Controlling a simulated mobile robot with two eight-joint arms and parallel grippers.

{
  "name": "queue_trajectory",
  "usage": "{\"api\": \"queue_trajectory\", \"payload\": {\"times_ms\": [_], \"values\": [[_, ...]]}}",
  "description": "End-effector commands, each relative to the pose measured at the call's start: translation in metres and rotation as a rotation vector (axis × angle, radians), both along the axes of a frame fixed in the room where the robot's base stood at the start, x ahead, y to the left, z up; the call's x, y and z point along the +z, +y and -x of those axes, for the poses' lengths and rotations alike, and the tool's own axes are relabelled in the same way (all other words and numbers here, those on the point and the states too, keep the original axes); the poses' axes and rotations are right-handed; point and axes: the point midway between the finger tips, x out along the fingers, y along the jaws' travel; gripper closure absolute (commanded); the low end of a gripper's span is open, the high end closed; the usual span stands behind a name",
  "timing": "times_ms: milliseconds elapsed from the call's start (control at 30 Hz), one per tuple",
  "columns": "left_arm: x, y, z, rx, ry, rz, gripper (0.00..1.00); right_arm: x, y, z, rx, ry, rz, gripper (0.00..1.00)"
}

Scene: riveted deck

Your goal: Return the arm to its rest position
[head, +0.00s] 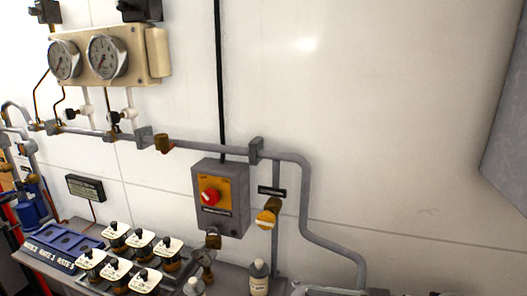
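Neither of my grippers shows in the head view, and no part of either arm can be made out for certain. The view holds a wall with pipes and controls. What my arms hold, if anything, is hidden from this view.
A grey box with a red knob (211,196) is fixed to the white wall (400,120). Grey pipes (305,195) run along it, with two gauges (87,58) at upper left. A shelf below carries several white-topped valves (141,242), a blue tray (62,250) and a bottle (259,279).

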Motion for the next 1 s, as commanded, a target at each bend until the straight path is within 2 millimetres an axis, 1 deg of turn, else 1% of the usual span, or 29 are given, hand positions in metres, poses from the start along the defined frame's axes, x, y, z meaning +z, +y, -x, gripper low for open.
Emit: {"api": "queue_trajectory", "payload": {"times_ms": [33, 67, 100, 167, 200, 267, 300, 333, 400, 500, 600, 700, 833, 1000], "values": [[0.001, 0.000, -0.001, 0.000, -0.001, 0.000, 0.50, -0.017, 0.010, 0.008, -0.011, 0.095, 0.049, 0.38], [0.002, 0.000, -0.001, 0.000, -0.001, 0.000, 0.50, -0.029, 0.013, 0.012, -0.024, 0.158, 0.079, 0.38], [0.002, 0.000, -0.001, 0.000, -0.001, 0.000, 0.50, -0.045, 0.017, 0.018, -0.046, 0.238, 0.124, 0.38], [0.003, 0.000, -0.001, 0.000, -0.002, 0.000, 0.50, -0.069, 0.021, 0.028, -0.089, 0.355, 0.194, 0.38], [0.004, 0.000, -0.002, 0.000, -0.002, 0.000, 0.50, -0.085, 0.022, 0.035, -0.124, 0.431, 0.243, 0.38], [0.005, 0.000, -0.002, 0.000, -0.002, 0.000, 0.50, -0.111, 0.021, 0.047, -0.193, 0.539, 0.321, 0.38], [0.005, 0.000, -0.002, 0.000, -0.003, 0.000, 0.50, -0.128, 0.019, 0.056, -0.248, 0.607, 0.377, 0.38], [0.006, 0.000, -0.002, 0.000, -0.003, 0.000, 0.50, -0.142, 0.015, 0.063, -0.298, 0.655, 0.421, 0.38], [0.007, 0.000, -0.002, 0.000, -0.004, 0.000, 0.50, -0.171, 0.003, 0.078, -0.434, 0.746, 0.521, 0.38], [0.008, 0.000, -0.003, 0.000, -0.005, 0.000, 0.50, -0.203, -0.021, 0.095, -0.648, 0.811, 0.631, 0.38], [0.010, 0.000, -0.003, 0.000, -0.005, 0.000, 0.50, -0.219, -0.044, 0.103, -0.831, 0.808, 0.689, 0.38], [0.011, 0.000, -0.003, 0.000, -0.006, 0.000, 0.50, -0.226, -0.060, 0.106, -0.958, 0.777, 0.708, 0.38], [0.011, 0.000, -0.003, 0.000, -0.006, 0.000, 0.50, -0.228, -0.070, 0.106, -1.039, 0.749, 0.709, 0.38], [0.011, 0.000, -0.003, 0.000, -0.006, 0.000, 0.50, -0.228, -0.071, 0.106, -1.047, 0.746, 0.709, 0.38]]}}
